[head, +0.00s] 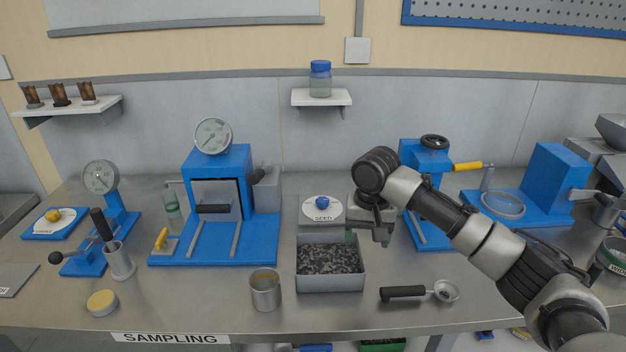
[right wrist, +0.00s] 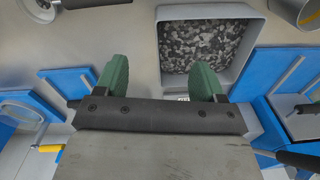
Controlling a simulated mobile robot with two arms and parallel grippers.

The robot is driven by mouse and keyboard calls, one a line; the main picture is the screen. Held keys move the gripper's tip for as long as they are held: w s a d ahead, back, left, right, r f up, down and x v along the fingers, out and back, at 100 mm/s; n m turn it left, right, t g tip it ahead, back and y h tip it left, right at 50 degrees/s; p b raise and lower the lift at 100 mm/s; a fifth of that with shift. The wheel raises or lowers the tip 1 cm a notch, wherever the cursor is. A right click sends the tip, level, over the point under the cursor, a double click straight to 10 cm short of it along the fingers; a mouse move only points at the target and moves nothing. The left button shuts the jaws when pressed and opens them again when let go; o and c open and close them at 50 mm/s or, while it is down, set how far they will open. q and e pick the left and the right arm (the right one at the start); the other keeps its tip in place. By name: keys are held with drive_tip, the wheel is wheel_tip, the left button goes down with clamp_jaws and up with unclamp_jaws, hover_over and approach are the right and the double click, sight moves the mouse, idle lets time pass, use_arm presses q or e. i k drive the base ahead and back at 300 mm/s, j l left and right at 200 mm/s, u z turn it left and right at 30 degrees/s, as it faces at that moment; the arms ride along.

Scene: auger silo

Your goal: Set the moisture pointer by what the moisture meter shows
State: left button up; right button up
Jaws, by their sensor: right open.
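Two round dial gauges show in the head view: one (head: 100,177) on the blue lever stand at left, and one (head: 213,135) on top of the blue box press. I cannot tell which is the moisture meter, and their readings are too small to make out. My left gripper is out of view.
The grey tray of dark seed (head: 330,286) stands at centre. A metal cup (head: 265,289), a black-handled scoop (head: 420,292) and a yellow-lidded round tin (head: 102,303) stand near the front. Another blue machine with a sieve (head: 503,204) is at right. The front middle right is fairly clear.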

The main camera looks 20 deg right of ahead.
sight(322, 202)
drive_tip(key=i, duration=1)
